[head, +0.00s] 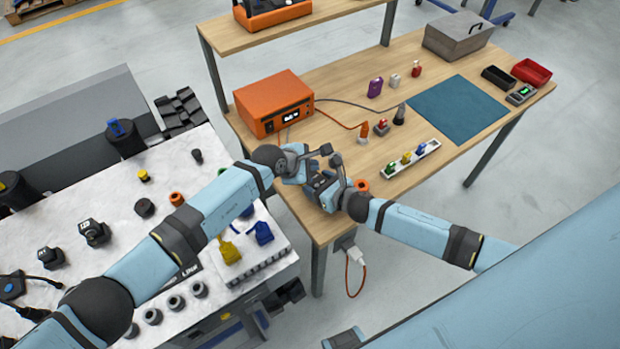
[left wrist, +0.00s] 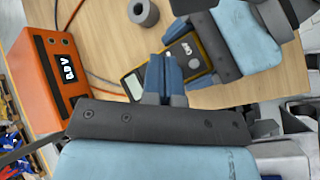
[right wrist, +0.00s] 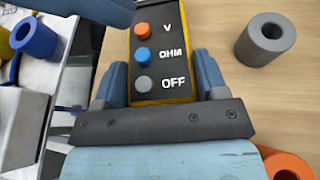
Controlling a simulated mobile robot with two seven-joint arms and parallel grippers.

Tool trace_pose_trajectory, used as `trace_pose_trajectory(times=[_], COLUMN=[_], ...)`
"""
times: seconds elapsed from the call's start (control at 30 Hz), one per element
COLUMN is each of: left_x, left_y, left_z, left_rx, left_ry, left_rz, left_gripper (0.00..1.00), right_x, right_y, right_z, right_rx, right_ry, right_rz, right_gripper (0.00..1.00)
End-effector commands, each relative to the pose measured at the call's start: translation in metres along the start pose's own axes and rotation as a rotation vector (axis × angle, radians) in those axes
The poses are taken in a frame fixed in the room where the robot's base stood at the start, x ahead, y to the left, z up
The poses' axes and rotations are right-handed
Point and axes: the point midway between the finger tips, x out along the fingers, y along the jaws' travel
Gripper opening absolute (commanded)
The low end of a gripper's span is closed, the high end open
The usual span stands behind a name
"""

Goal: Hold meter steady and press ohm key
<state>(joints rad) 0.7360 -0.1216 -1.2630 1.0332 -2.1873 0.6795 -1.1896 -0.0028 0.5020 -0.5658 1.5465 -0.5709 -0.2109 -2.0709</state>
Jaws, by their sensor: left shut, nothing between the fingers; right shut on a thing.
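The meter is a black and yellow box. In the right wrist view the meter (right wrist: 184,88) shows an orange V key (right wrist: 142,30), a blue OHM key (right wrist: 143,57) and a grey OFF key (right wrist: 143,84). My right gripper (right wrist: 160,75) is shut on the meter's sides near the OFF end. In the left wrist view the meter (left wrist: 205,60) shows its display (left wrist: 133,86). My left gripper (left wrist: 166,62) is shut and empty in front of the meter, hiding part of its face. I cannot tell if it touches. In the head view my left gripper (head: 312,160) is close to my right one.
An orange bench unit (head: 272,103) stands behind the grippers, with cables across the wooden table. A grey ring (right wrist: 265,40) and an orange ring (right wrist: 285,166) stand near the meter. A teal mat (head: 458,110) lies farther right. A cluttered white bench (head: 160,215) is at left.

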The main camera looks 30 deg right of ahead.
Motion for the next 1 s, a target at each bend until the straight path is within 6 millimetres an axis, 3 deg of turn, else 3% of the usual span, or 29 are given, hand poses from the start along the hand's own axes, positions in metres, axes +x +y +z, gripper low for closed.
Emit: trace_pose_trajectory(times=[0.3,1.0], left_x=[0.018,0.019], left_y=[-0.013,-0.014], left_z=[-0.012,-0.014], left_rx=[0.000,0.001], left_ry=[-0.001,-0.001], left_rz=[0.000,0.000], left_gripper=[0.00,0.00], right_x=[0.000,0.000], right_y=[0.000,0.000], right_z=[0.000,0.000], right_rx=[0.000,0.000], right_ry=[0.000,0.000], right_rz=[-0.001,0.000], right_gripper=[0.31,0.31])
